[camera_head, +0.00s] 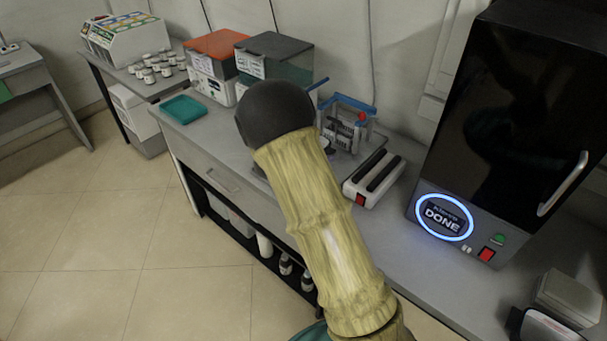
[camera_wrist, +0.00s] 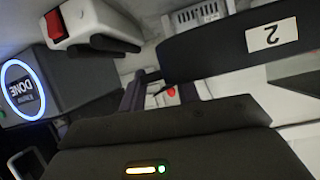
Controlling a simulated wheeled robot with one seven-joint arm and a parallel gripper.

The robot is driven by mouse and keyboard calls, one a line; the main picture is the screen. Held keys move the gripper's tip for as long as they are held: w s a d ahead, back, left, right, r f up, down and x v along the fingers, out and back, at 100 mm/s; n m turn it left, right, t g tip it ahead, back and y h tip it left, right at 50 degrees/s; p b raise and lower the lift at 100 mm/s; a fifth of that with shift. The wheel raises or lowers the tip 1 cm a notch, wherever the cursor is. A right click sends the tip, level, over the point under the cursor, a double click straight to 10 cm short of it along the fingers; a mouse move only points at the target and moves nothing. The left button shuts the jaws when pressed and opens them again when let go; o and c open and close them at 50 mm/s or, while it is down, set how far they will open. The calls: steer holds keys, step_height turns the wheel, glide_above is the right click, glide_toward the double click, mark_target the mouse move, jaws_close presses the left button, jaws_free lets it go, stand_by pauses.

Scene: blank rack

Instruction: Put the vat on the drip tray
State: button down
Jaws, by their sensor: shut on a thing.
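In the wrist view, a dark, flat-sided piece with a pale label "2" (camera_wrist: 225,48) is close beyond my fingers; it looks like the vat, only partly seen. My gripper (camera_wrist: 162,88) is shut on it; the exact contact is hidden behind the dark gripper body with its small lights. In the head view my arm covers the middle, and neither my gripper nor the held vat can be made out. A shallow teal tray (camera_head: 184,109), which looks like the drip tray, lies on the bench's left front corner, apart from my arm.
An orange-lidded box (camera_head: 215,43) and a grey-lidded box (camera_head: 275,45) stand behind the tray. A blue-topped rack (camera_head: 348,108) and a white device with dark slots (camera_head: 374,176) are right of my arm. A black cabinet (camera_head: 510,110) reading DONE stands at right.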

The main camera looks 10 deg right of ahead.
step_height(320, 180, down, 6)
steer(key=shift+w+f+b, duration=0.1)
steer(key=shift+w+b, duration=0.05)
steer(key=shift+b, duration=0.15)
steer(key=shift+f, duration=1.9)
steer(key=c, duration=1)
jaws_free()
steer(key=shift+a, duration=0.1)
steer(key=v, duration=1.2)
steer(key=shift+w, duration=0.1)
